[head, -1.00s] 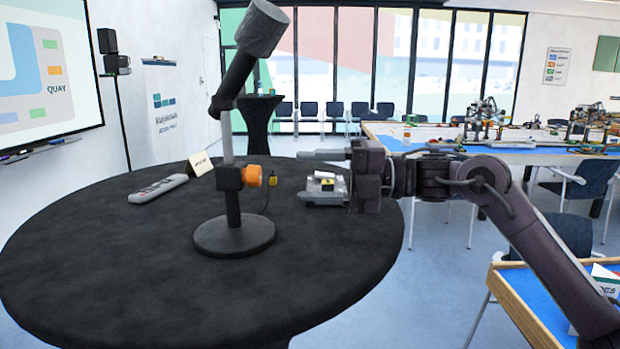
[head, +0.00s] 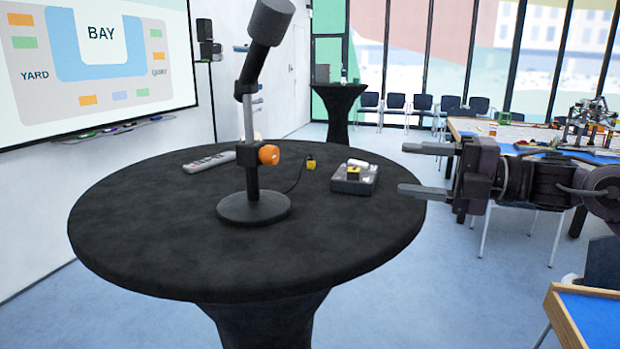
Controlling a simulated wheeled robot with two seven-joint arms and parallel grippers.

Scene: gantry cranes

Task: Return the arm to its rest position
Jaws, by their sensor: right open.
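My right gripper (head: 425,169) comes in from the right in the head view. Its two fingers point left and stand apart, with nothing between them. It shows over the right edge of the round black table (head: 150,240), to the right of the small grey device (head: 355,178). My right arm (head: 545,182) stretches in roughly level from the right edge. My left gripper is not in view.
A wooden-edged blue-topped table (head: 600,320) is at the lower right. Blue floor (head: 430,290) is clear between.

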